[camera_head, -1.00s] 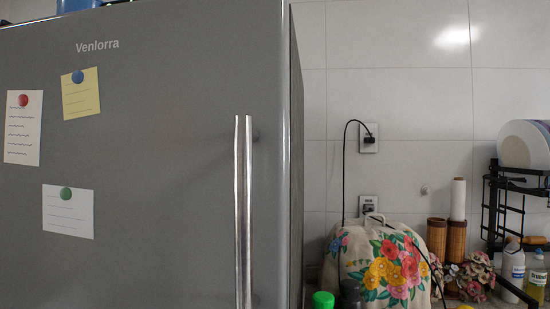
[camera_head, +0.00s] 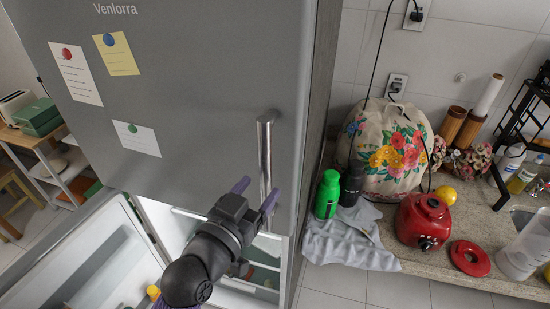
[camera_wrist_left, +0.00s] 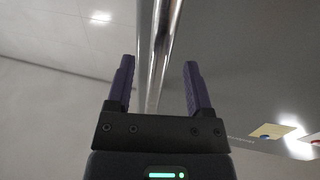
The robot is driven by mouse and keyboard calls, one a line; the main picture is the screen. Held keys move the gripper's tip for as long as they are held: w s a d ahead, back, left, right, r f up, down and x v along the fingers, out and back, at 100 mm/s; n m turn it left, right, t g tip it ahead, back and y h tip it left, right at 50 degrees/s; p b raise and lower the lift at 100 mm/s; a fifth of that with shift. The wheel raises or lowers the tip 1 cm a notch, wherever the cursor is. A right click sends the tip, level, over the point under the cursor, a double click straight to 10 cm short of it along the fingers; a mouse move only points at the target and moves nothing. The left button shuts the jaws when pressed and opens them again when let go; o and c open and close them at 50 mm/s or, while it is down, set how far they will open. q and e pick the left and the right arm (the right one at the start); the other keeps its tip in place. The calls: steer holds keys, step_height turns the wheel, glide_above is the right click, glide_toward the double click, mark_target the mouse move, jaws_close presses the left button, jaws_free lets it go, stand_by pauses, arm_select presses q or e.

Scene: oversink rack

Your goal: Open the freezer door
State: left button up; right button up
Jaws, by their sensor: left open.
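The grey upper door (camera_head: 200,90) of the fridge, marked Venlorra, is shut in the head view. Its upright metal handle (camera_head: 264,150) is near the door's right edge. My left gripper (camera_head: 254,193) is open at the lower end of this handle, one purple finger on each side in the picture. In the left wrist view the handle (camera_wrist_left: 158,60) runs between the spread fingers (camera_wrist_left: 158,75), a little nearer the left finger. I cannot tell whether either finger touches it. My right gripper is out of view.
The lower fridge door (camera_head: 95,265) stands open at lower left, showing shelves inside the lower compartment (camera_head: 195,225). Right of the fridge, a counter holds a green bottle (camera_head: 328,195), a dark bottle (camera_head: 352,183), a flowered cover (camera_head: 390,155) and a red appliance (camera_head: 424,220).

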arm_select(q)
steer(key=x, duration=0.5)
steer(key=shift+d, duration=0.1)
jaws_close()
stand_by(1.2)
